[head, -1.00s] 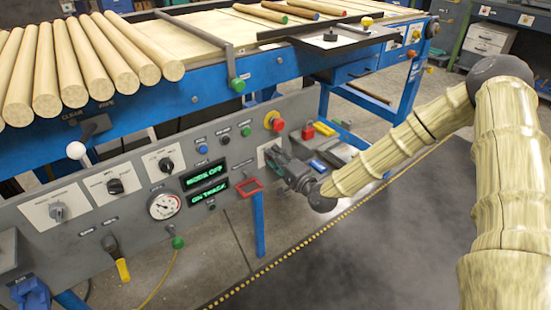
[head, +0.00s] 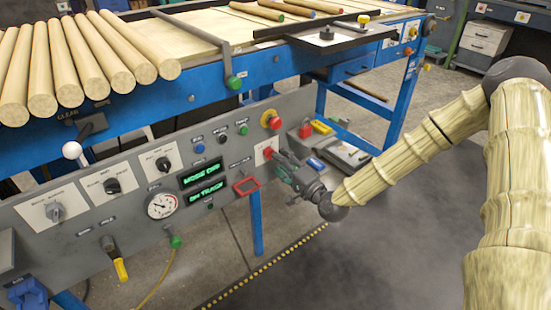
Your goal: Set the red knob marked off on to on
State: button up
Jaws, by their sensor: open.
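A red knob (head: 268,153) sits on a white plate (head: 262,146) at the right end of the grey control panel. Its markings and pointer are too small to read. My gripper (head: 279,163) is open, just to the lower right of the knob, with its fingers pointing at the panel. It partly hides the plate, and I cannot tell whether a finger touches the knob. A green-lit display (head: 201,172) seems to read "MODE OFF", and one below it (head: 206,193) "ON TRACK".
A red button on a yellow base (head: 271,120) is just above the knob. A red frame (head: 246,186) sticks out at its lower left. The panel (head: 125,222) also carries black selector knobs, a gauge (head: 161,205) and small buttons. Red and blue items lie on a low surface behind my gripper.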

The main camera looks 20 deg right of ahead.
jog(key=v, duration=0.7)
jog(key=shift+s, duration=0.1)
jog(key=s+a+f+n+g+h, duration=0.1)
jog(key=s+a+f+n+g, duration=0.25)
jog(key=s+f, duration=0.5)
jog(key=s+a+f+n+g, duration=0.2)
jog(key=s+a+f+g, duration=0.3)
jog(key=f, duration=0.6)
jog(key=s+d+f+n+g+h, duration=0.25)
jog(key=s+f+n+g, duration=0.2)
jog(key=s, duration=0.75)
jog(key=s+d+f+n+g+h, duration=0.25)
jog(key=s+f+g, duration=0.2)
jog(key=s, duration=0.75)
notch_tip(320, 180, up, 20)
jog(key=p, duration=2)
jog(key=shift+a+p, duration=0.3)
jog(key=shift+p, duration=0.05)
jog(key=shift+w+f+t, duration=0.1)
jog(key=shift+w+t, duration=0.05)
jog(key=shift+t, duration=0.1)
